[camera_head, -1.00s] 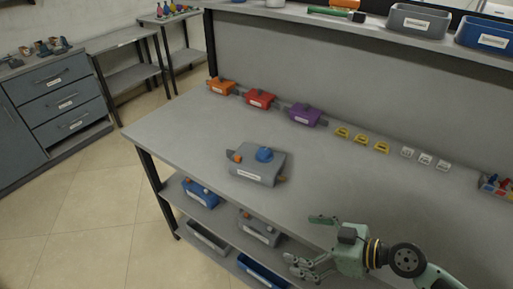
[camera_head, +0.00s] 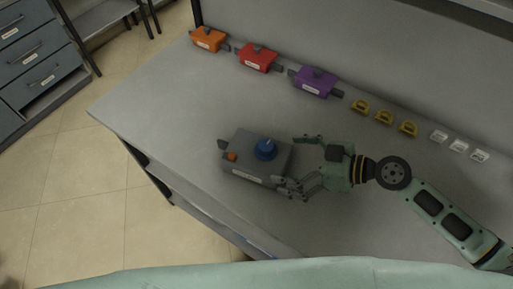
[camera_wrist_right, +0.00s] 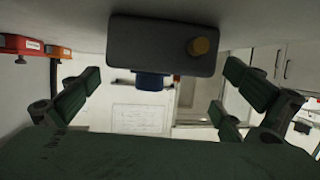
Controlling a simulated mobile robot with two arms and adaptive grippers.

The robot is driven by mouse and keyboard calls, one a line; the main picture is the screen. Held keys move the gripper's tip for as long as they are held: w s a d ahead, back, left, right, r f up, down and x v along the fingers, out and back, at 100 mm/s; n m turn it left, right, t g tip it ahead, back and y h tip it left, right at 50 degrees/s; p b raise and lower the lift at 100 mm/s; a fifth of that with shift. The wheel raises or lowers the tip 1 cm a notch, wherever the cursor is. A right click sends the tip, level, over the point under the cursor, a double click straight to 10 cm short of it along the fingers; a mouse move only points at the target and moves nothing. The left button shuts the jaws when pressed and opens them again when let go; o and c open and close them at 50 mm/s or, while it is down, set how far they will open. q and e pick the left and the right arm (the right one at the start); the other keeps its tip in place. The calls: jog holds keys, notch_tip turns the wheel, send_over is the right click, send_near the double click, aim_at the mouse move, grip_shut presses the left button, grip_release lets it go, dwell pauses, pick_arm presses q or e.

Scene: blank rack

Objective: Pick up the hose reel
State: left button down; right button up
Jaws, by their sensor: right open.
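No thing shows clearly as a hose reel. In the right wrist view the box (camera_wrist_right: 150,45) lies ahead between the open fingers (camera_wrist_right: 165,90). My left gripper is out of view.
Orange (camera_head: 209,39), red (camera_head: 258,58) and purple (camera_head: 316,82) boxes line the bench's back, with yellow pieces (camera_head: 384,117) and white pieces (camera_head: 459,146) to their right. The bench (camera_head: 160,110) is clear left of the grey box. A drawer cabinet (camera_head: 40,72) stands far left.

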aim_at(274, 158)
jog(key=shift+w+a+f+p, duration=0.15)
jog(key=shift+a+p, duration=0.1)
jog(key=shift+a, duration=0.2)
jog(key=shift+w+a+r+p, duration=0.1)
jog(key=shift+w+a+p, duration=0.1)
jog(key=shift+a, duration=0.2)
jog(key=p+x, duration=0.2)
jog(key=x, duration=0.2)
jog(key=shift+w+f+p, duration=0.15)
jog(key=shift+p, duration=0.25)
jog(key=shift+w+a+f, duration=0.1)
jog(key=shift+a+f, duration=0.2)
jog(key=c, duration=1.3)
jog(key=shift+r, duration=0.1)
